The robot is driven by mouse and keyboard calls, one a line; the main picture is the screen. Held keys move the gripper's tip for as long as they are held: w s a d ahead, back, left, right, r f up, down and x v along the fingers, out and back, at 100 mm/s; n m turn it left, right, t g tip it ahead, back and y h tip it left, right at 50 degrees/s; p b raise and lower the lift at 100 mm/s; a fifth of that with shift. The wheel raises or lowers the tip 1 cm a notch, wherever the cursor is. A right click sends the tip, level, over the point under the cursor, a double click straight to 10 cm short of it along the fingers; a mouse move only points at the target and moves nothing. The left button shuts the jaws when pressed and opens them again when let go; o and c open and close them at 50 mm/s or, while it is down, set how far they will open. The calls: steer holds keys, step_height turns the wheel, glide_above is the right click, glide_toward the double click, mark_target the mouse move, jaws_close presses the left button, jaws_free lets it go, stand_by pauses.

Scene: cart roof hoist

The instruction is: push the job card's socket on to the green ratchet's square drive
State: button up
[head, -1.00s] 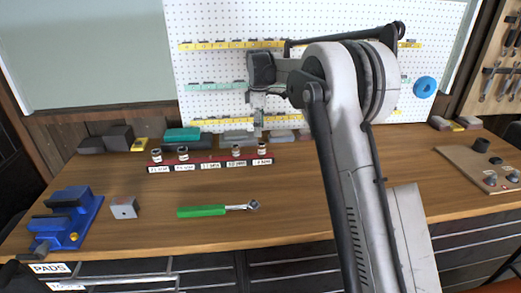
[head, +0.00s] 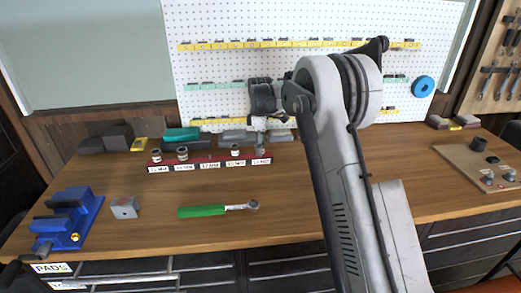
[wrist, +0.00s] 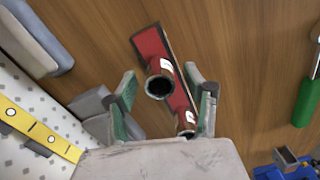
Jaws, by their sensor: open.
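The green ratchet (head: 205,211) lies flat on the bench, its metal head (head: 252,205) to the right; its green handle also shows in the wrist view (wrist: 308,98). A red socket rail (head: 209,161) with size labels, too small to read surely, holds several metal sockets, including a left one (head: 157,155) and one right of the gap (head: 235,150). My gripper (head: 260,147) is open above the rail's right end. In the wrist view its fingers (wrist: 165,98) stand either side of the rightmost socket (wrist: 160,83), with no grip visible. Another socket (wrist: 186,122) is partly hidden by my gripper. I cannot make out a job card.
A blue vice (head: 72,218) and a grey block (head: 124,208) stand at the left. Dark and teal boxes line the back below the pegboard (head: 220,60). A board with knobs (head: 485,165) lies at the right. The bench around the ratchet is clear.

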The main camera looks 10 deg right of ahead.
jaws_close()
steer(key=shift+r, duration=0.15)
steer(key=shift+r, duration=0.5)
step_height(320, 180, up, 3)
steer(key=shift+f+b, duration=0.2)
steer(key=shift+b, duration=0.2)
steer(key=s+a+r+b, duration=0.1)
steer(key=s+a+r, duration=0.6)
steer(key=a, duration=0.2)
steer(key=s+f+p, duration=0.3)
steer(key=s+f, duration=0.1)
steer(key=s, duration=1.3)
steer(key=shift+s+d+f+p, duration=0.2)
steer(key=shift+d+p, duration=0.1)
steer(key=shift+d, duration=0.15)
